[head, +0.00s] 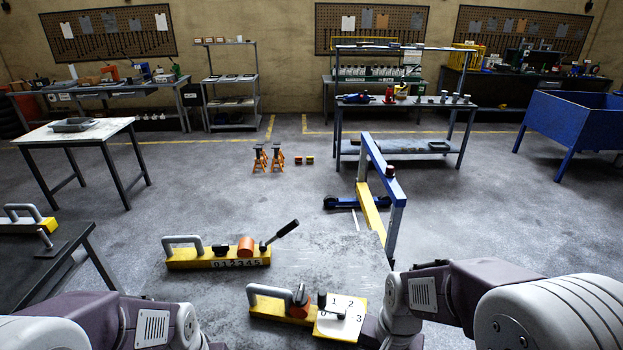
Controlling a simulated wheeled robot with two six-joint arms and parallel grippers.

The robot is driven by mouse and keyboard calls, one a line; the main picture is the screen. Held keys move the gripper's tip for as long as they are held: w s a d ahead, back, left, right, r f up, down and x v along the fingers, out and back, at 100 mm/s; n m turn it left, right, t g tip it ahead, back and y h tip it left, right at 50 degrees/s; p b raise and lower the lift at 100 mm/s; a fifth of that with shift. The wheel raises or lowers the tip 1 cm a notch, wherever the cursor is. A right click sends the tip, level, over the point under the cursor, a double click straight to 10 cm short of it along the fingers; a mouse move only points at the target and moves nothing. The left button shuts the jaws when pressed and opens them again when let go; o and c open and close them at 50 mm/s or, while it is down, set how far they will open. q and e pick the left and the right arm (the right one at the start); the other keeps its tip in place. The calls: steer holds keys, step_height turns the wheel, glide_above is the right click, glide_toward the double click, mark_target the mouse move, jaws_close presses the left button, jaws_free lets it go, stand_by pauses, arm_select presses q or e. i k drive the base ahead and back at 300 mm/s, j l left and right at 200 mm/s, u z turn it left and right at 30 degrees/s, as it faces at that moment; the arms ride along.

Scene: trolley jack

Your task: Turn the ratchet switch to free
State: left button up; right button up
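A yellow bar device (190,262) lies on the grey worktop in front of me. It has a grey loop handle, an orange drum, a black lever tilted up to the right and a number scale on its front. A second yellow device (264,306) lies nearer, with a loop handle, an orange part and a white plate (350,305) with numbers and a small dark pointer. No part is marked "free", so I cannot tell which is the ratchet switch. Both my arms show at the bottom edge, but neither gripper is visible.
A dark table (35,275) at the left carries another yellow device (22,223). A blue and yellow frame (374,180) stands just behind the worktop. Orange jack stands (268,158) stand on the floor beyond. The worktop (310,260) is bare right of the far device.

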mark_target(219, 250)
steer(key=i+j+u, duration=0.1)
steer(key=j, duration=0.25)
steer(key=i+j+u, duration=0.15)
steer(key=j, duration=0.2)
steer(key=i+j+u, duration=0.1)
steer(key=j, duration=0.25)
steer(key=i+j+u, duration=0.1)
steer(key=i+j, duration=0.2)
